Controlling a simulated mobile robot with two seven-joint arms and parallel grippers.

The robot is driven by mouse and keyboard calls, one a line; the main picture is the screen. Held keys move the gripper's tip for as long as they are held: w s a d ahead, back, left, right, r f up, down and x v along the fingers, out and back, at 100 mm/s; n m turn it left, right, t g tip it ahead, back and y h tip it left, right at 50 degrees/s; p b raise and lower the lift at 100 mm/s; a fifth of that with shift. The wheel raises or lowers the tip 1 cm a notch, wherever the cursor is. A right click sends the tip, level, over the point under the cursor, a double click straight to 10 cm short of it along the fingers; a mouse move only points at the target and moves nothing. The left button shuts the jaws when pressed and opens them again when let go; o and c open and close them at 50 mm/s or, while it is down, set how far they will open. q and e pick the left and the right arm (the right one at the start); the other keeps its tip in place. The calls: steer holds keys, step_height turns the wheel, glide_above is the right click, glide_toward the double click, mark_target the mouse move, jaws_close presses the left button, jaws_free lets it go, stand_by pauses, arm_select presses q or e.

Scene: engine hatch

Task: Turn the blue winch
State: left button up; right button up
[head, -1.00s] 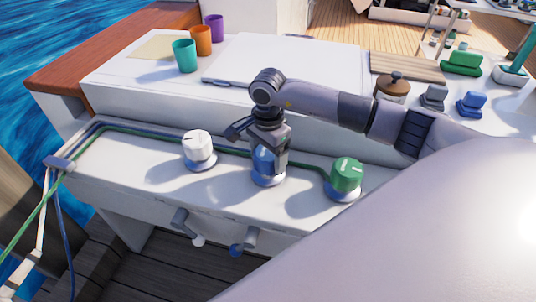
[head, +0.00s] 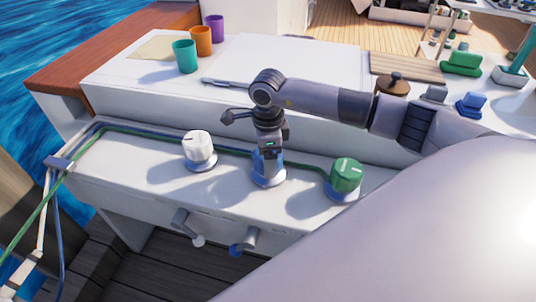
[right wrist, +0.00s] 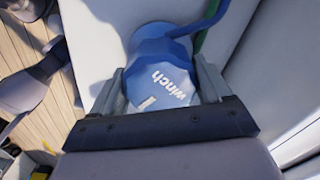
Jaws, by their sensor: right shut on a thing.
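The blue winch (head: 267,178) stands on the white ledge between a white winch (head: 198,150) and a green winch (head: 346,176). My right gripper (head: 268,152) points down over it and is shut on its top, with one finger on each side. In the right wrist view the blue winch (right wrist: 163,78) shows the word "winch" and a pale mark, between the two fingers of my right gripper (right wrist: 160,88). A blue rope runs to its base. My left gripper is not in view.
Blue and green ropes (head: 120,130) run along the ledge (head: 120,170). Two small crank handles (head: 245,242) stick out of its front. Teal, orange and purple cups (head: 186,56) stand on the upper surface, beside a closed white hatch lid (head: 300,58). Green and blue cleats (head: 471,104) are at right.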

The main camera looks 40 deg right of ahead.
stand_by(0.5)
steer(key=o, duration=1)
steer(key=shift+r, duration=3.6)
